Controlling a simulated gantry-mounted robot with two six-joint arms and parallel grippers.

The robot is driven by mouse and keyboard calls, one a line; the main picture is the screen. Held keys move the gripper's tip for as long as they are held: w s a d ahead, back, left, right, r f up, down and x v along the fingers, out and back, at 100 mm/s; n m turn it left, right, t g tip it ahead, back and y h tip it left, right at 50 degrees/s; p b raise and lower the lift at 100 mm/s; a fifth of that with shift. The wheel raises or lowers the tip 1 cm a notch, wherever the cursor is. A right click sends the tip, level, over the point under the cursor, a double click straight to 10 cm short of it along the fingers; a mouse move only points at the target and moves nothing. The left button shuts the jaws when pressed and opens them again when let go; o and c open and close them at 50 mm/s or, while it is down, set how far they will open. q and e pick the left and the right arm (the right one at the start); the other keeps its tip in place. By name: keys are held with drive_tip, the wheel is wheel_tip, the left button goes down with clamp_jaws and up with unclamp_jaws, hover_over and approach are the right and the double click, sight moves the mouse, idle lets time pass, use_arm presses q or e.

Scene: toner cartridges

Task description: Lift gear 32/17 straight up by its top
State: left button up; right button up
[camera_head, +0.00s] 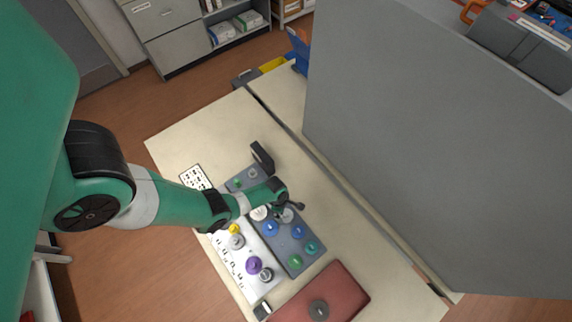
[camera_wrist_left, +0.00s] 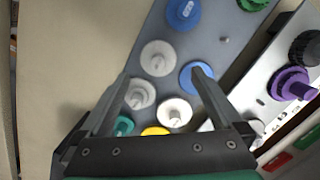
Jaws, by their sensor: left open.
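My left gripper (camera_head: 291,206) is over the grey gear plate (camera_head: 284,254), and its fingers (camera_wrist_left: 165,78) are open and empty in the left wrist view. A pale grey gear (camera_wrist_left: 158,58) lies just beyond the fingertips, and another (camera_wrist_left: 142,95) is by the left finger. A blue gear (camera_wrist_left: 198,77) is partly behind the right finger, and a white gear (camera_wrist_left: 175,110) is lower between the fingers. Another blue gear (camera_wrist_left: 183,12) is at the top. I cannot read which gear is 32/17. My right gripper is not in view.
A white panel (camera_head: 226,256) beside the plate carries yellow, grey, purple (camera_head: 253,265) and black gears. A red-brown mat (camera_head: 345,287) with a grey round part (camera_head: 318,310) lies in front. A dark upright block (camera_head: 262,156) stands behind. A grey partition (camera_head: 420,150) rises at the right.

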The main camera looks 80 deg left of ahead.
sight(286, 213)
use_arm(q)
wheel_tip(286, 213, down, 3)
drive_tip(key=shift+w+r+b, duration=0.1)
drive_tip(key=shift+w+b, duration=0.05)
drive_tip(key=shift+b, duration=0.6)
drive_tip(key=f+b, duration=0.2)
drive_tip(key=f, duration=0.1)
drive_tip(key=f+b, duration=0.1)
drive_tip(key=f, duration=0.1)
drive_tip(key=shift+w+b, duration=0.3)
drive_tip(key=shift+b, duration=0.05)
use_arm(e)
wheel_tip(286, 213, down, 6)
drive_tip(key=shift+f, duration=0.2)
use_arm(q)
drive_tip(key=shift+c, duration=0.3)
drive_tip(key=c, duration=1.2)
drive_tip(key=shift+r, duration=0.1)
